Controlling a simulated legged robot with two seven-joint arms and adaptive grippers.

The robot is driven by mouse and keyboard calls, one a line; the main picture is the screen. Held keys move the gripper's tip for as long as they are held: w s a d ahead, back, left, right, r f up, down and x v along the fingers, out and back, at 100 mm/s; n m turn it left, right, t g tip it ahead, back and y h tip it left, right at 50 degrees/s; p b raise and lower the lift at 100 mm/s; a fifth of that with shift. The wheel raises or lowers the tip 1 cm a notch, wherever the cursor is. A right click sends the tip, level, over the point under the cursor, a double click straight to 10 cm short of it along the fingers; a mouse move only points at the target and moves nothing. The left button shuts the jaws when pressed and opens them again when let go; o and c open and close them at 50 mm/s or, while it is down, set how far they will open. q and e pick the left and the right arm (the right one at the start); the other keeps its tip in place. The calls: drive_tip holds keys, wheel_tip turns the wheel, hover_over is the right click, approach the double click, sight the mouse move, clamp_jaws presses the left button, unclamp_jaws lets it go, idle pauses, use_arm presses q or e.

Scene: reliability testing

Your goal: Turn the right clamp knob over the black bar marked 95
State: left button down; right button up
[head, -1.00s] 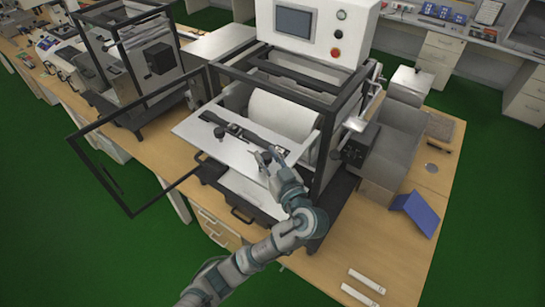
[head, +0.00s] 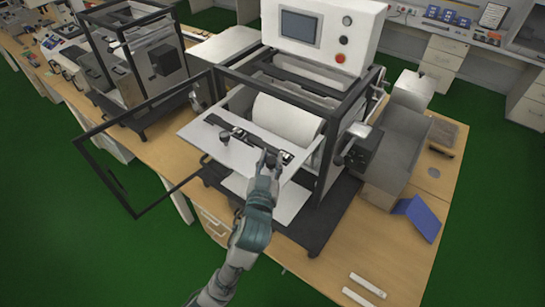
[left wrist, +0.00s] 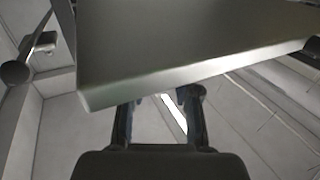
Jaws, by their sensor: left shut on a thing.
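The black bar (head: 240,133) lies across the white plate (head: 203,138) at the front of the machine. The left clamp knob (head: 224,137) stands free near the bar's left part. My left gripper (head: 268,160) is at the right end of the bar, shut on the right clamp knob, which its fingers largely hide. In the left wrist view the two fingers (left wrist: 165,98) reach behind a grey plate edge (left wrist: 200,82), so the fingertips and knob are hidden there. The mark 95 is too small to read. My right gripper is not in view.
The machine's black frame (head: 328,150) rises just right of my gripper, with a white roller (head: 285,118) behind the bar. An open black door frame (head: 135,175) hangs to the left. A blue folded card (head: 418,215) and white strips (head: 365,288) lie on the bench.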

use_arm(q)
drive_tip(key=m+h+p, duration=0.1)
drive_tip(key=h, duration=0.1)
drive_tip(key=m+g+h+p, duration=0.1)
drive_tip(key=h, duration=0.1)
drive_tip(key=shift+w+a+r+m+p, duration=0.1)
drive_tip(key=shift+w+a+m+p, duration=0.1)
drive_tip(key=shift+m+p, duration=0.2)
drive_tip(key=shift+m+g+h+p, duration=0.55)
drive_tip(key=shift+m+g+h, duration=0.3)
drive_tip(key=shift+h, duration=0.35)
drive_tip(key=shift+m+g+h, duration=0.35)
drive_tip(key=shift+m+h, duration=0.2)
drive_tip(key=shift+h, duration=0.05)
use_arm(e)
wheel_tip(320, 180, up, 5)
use_arm(q)
drive_tip(key=shift+f+m+g+h, duration=0.2)
drive_tip(key=shift+m+g+h, duration=0.2)
drive_tip(key=shift+h, duration=0.1)
drive_tip(key=shift+f+m+g+h+b, duration=0.2)
drive_tip(key=shift+m+g+h+b, duration=0.45)
drive_tip(key=shift+m+g+h, duration=0.2)
drive_tip(key=shift+m+g+h+b, duration=1.05)
drive_tip(key=shift+g+b, duration=0.5)
drive_tip(key=shift+g, duration=0.1)
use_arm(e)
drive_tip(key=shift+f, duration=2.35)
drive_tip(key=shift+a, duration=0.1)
